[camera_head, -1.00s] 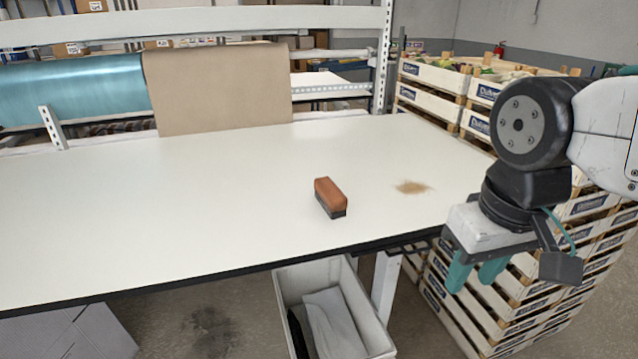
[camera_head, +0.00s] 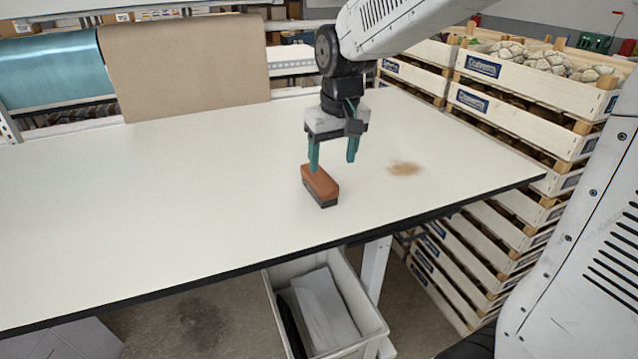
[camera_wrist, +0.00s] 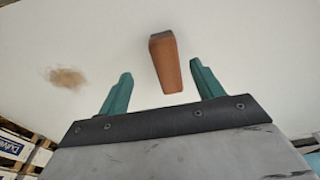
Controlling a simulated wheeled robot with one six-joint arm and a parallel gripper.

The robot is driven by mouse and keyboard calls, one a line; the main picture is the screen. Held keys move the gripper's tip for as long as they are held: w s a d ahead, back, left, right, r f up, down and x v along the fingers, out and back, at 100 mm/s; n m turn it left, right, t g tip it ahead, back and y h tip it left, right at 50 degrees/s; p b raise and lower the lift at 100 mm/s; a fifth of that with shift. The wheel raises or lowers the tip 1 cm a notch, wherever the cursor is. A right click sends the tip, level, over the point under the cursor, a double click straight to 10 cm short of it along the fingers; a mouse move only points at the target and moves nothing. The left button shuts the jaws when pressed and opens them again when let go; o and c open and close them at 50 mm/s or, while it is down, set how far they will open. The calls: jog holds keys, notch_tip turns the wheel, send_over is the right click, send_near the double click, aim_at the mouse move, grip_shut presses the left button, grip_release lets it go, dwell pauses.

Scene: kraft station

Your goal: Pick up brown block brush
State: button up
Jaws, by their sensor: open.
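The brown block brush (camera_head: 320,184) lies on the white table (camera_head: 200,190), with a brown body on top and a dark bristle layer underneath. My gripper (camera_head: 332,165) is open and points down above and slightly behind the brush in the head view. One teal finger overlaps the brush's far end in that picture. In the wrist view the brush (camera_wrist: 164,62) shows beyond and between the two open fingers of my gripper (camera_wrist: 160,82). Nothing is held. Whether a finger touches the brush is not clear.
A patch of brown dust (camera_head: 405,168) lies right of the brush. Stacked wooden crates (camera_head: 520,100) stand at the table's right end. A grey bin (camera_head: 375,335) is below the front edge. A brown paper roll (camera_head: 185,75) hangs behind. The table's left side is clear.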

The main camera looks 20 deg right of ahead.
aim_at(319, 174)
jog(key=w+f, duration=0.2)
jog(key=w, duration=0.1)
jog(key=shift+w+a+f, duration=0.2)
jog(key=shift+w, duration=0.05)
jog(key=f, duration=0.2)
jog(key=w+f, duration=0.1)
jog(key=f, duration=0.4)
jog(key=shift+w+a, duration=0.3)
jog(key=shift+a, duration=0.05)
jog(key=c, duration=1.1)
